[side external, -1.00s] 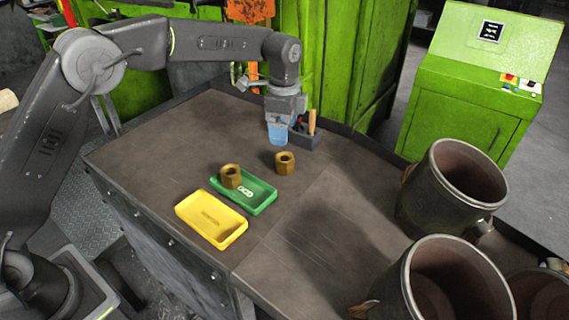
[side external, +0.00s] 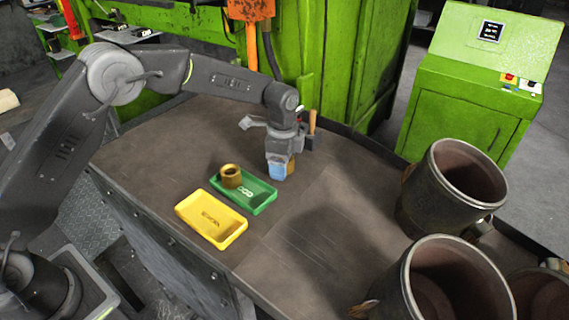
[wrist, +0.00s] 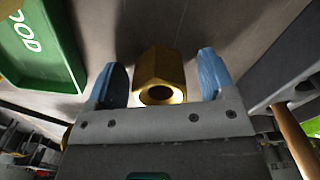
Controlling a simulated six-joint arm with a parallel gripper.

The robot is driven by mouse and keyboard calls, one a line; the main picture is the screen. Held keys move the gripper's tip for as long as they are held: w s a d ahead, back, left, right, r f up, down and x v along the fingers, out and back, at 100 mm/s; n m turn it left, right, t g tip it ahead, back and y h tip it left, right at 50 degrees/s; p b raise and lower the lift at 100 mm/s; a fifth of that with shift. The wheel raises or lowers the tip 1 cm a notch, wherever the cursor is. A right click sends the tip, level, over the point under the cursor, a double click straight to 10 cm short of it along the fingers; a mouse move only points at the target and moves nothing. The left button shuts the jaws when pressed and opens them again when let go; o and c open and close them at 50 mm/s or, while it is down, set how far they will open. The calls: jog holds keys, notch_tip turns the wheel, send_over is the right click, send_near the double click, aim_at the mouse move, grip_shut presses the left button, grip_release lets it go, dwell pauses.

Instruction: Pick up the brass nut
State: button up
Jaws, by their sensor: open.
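A brass nut (wrist: 160,68) lies on the bench between the blue fingers of my gripper (wrist: 158,78) in the wrist view. Gaps show on both sides of it, so the fingers are open around it. In the side view my gripper (side external: 279,172) is low at the bench and hides most of this nut, with only a brass edge (side external: 291,165) showing. A second brass nut (side external: 231,176) sits in the green tray (side external: 262,203), at its far left end.
A yellow tray (side external: 237,236) lies in front of the green tray. Large metal pots (side external: 450,190) crowd the right side. The bench middle (side external: 320,220) is clear.

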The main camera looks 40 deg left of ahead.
jog(key=shift+c, duration=0.2)
jog(key=c, duration=1.2)
jog(key=shift+r, duration=0.1)
jog(key=shift+c, duration=0.3)
jog(key=shift+r, duration=0.1)
